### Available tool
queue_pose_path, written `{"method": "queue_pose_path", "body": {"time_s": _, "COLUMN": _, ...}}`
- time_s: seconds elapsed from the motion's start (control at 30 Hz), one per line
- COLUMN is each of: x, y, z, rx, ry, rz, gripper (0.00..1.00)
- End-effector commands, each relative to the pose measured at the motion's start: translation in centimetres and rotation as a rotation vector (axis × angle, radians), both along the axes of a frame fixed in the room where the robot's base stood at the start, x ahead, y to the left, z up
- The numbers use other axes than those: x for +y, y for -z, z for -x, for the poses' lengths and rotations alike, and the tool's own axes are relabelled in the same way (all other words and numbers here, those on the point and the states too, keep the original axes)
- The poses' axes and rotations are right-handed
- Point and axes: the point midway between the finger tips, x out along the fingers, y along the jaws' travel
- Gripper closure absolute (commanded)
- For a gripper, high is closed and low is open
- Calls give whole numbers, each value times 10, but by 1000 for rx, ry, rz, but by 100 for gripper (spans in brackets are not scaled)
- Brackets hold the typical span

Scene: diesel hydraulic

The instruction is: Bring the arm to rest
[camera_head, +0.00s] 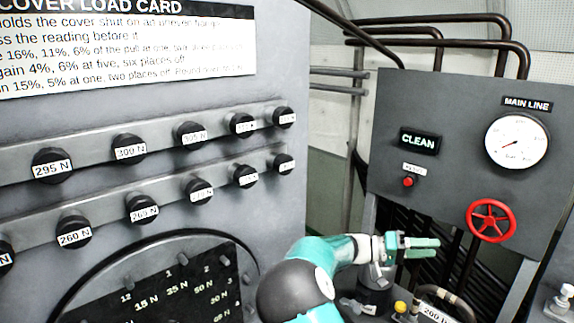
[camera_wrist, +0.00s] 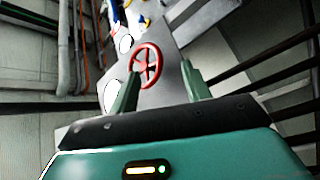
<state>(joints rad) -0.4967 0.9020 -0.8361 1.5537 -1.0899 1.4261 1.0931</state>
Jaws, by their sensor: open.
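My gripper (camera_head: 424,247) is at the lower middle right of the head view, at the end of my teal and white arm. Its two green fingers point right, toward the area below the red handwheel (camera_head: 490,220). In the wrist view my gripper (camera_wrist: 160,88) has its fingers apart with nothing held between them. The red handwheel (camera_wrist: 146,65) shows beyond and between the fingertips there, apart from them. The arm is raised in front of the grey panel (camera_head: 390,108).
A grey wall at left holds rows of black knobs (camera_head: 52,165) with force labels under a load card (camera_head: 120,45). Dark pipes (camera_head: 440,45) run above the panel.

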Motion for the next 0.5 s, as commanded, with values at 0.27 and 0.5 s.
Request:
{"method": "queue_pose_path", "body": {"time_s": 0.27, "x": -13, "y": 24, "z": 66, "rx": 2, "ry": 70, "rz": -475, "gripper": 52}}
{"method": "queue_pose_path", "body": {"time_s": 0.5, "x": 14, "y": 37, "z": 112, "rx": -9, "ry": 15, "rz": -866, "gripper": 52}}
